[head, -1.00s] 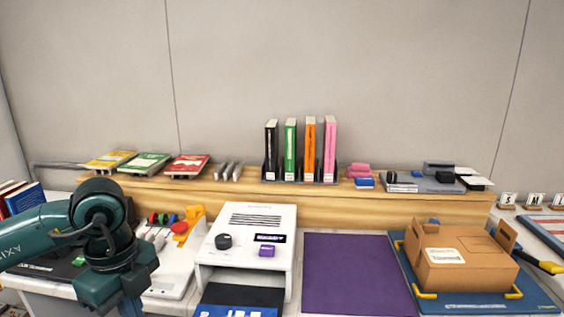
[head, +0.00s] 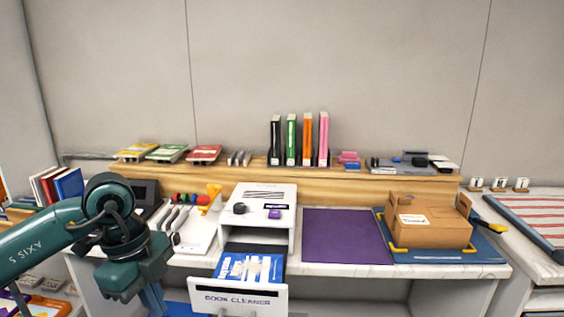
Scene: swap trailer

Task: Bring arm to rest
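My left arm comes in from the left in the head view, bent at a dark green joint. Its end part (head: 152,295) points down at the lower left, in front of the workbench (head: 345,269). The fingertips are not clear enough to tell whether they are open or shut. My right arm and gripper are not in view.
A white book cleaner (head: 265,195) has its front drawer (head: 240,298) out, with a blue book (head: 250,267) in it. A purple mat (head: 345,236) lies bare to its right. A cardboard box (head: 428,222) sits on a blue board (head: 480,247). Binders (head: 307,140) stand on the shelf.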

